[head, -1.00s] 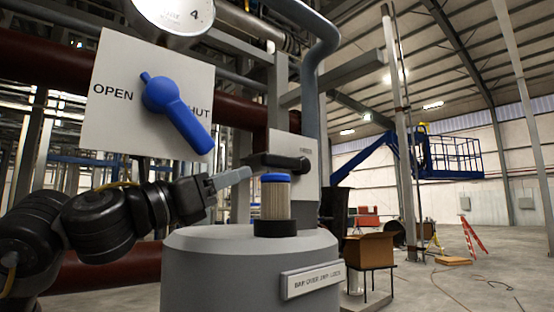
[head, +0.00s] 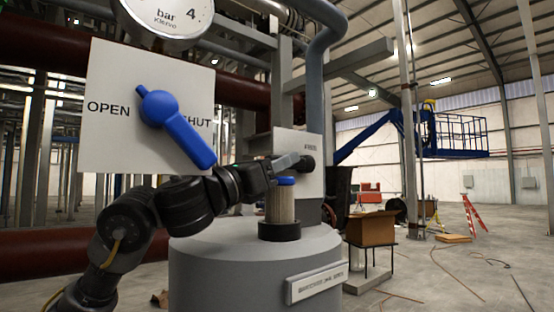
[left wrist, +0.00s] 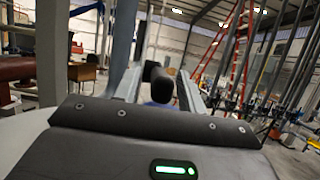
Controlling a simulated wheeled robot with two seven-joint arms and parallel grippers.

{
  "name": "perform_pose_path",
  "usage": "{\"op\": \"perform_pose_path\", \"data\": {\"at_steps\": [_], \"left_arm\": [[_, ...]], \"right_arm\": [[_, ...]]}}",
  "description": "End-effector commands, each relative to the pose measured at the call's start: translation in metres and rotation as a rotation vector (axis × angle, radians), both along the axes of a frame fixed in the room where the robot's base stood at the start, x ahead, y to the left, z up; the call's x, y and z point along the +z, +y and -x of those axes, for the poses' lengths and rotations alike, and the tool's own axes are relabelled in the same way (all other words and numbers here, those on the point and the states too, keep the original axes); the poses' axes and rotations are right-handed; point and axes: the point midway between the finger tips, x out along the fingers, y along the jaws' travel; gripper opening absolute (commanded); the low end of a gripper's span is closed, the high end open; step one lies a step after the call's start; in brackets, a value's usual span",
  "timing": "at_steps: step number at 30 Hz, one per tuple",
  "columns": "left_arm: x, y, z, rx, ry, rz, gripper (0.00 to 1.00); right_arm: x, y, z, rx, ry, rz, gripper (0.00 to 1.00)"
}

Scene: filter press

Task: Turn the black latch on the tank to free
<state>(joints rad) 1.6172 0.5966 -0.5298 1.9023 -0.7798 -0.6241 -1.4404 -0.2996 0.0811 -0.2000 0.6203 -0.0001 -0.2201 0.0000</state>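The black latch (head: 308,162) is mostly hidden behind my left gripper in the head view; its round dark end shows against a pale plate (head: 312,186). It stands over the grey tank (head: 250,262), above a pale filter cartridge (head: 280,207) with a blue cap. My left gripper (head: 294,162) is at the latch, its fingers level with it. In the left wrist view, the two fingers stand apart with the dark latch (left wrist: 160,82) between them, and the blue cap shows below. I cannot tell whether either finger touches the latch. My right gripper is out of view.
A white panel with a blue lever (head: 178,125) marked OPEN and SHUT stands above my left arm. A gauge (head: 168,14) is above it. A labelled plate (head: 317,284) is on the tank's front. A brown box (head: 370,229) stands to the right, with open floor beyond.

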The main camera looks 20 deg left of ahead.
Motion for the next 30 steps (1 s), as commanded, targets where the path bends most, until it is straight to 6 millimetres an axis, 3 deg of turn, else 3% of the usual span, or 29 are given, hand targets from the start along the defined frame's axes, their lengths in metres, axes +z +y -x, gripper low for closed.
{"op": "perform_pose_path", "data": {"at_steps": [2,11,18,24,30], "left_arm": [[0.000,0.000,0.000,0.000,0.000,0.000,0.40],[0.000,0.000,0.000,0.000,0.000,0.000,0.01],[0.002,0.000,0.001,0.000,0.002,-0.001,0.00],[0.015,-0.001,0.001,-0.002,0.061,-0.048,0.00],[0.012,0.000,0.000,-0.001,0.102,-0.070,0.00]], "right_arm": [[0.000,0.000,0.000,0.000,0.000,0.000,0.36],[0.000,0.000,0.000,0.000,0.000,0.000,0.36],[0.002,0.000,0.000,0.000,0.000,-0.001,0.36],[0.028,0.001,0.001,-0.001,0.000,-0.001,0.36],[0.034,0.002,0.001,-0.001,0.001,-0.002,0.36]]}}
